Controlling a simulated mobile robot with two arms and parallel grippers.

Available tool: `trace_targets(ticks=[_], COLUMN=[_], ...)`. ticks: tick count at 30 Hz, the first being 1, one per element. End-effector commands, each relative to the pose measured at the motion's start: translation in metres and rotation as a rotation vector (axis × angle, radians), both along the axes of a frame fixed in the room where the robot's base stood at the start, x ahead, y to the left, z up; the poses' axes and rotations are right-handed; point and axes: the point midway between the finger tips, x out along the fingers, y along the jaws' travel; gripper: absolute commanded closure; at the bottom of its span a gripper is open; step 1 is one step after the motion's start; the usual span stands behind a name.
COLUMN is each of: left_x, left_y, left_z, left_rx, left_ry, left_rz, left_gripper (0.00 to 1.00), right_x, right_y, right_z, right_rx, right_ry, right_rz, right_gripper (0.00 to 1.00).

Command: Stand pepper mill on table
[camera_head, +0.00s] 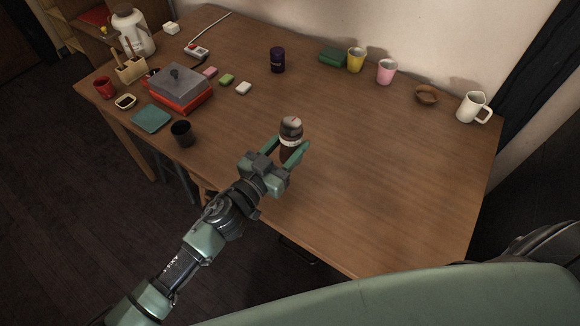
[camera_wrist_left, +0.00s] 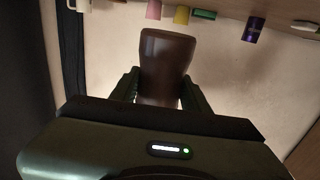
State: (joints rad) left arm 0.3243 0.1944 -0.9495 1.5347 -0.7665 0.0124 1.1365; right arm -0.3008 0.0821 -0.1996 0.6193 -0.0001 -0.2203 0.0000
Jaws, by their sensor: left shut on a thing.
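The pepper mill (camera_head: 291,128) is dark brown with a grey top and a pale band. My left gripper (camera_head: 291,150) is shut on it, one finger on each side, near the table's front edge. The mill looks about upright, top up; I cannot tell whether its base touches the wooden table (camera_head: 370,180). In the left wrist view, the brown mill (camera_wrist_left: 163,60) sits between the two green fingers (camera_wrist_left: 160,92). My right gripper is not in view.
A black cup (camera_head: 182,133) and teal mat (camera_head: 151,118) lie left of the gripper. A grey-and-red box (camera_head: 180,88) is behind them. A purple can (camera_head: 277,60), several cups and a brown bowl (camera_head: 427,95) line the back. The table's middle and right are clear.

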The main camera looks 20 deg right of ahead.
Motion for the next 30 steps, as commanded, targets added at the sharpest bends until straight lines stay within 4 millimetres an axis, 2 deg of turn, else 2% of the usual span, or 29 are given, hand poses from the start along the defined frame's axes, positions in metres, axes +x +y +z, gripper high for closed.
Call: trace_targets(ticks=[1, 8, 15, 29, 30], left_x=[0.000, 0.000, 0.000, 0.000, 0.000], left_y=[0.000, 0.000, 0.000, 0.000, 0.000], left_z=[-0.015, -0.034, -0.070, -0.077, -0.077], left_rx=[-0.003, -0.002, -0.003, -0.001, 0.000], left_ry=[0.002, -0.002, 0.000, -0.002, -0.001], left_rz=[0.002, 0.001, 0.001, 0.000, 0.001], left_gripper=[1.00, 1.00, 1.00, 1.00, 0.46], right_x=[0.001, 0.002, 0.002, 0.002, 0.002], right_y=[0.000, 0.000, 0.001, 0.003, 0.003], right_z=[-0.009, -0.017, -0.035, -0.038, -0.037], right_rx=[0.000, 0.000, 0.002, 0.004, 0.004], right_ry=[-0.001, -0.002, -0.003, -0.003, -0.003], right_rz=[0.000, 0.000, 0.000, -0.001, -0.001], right_gripper=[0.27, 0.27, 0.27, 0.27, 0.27])
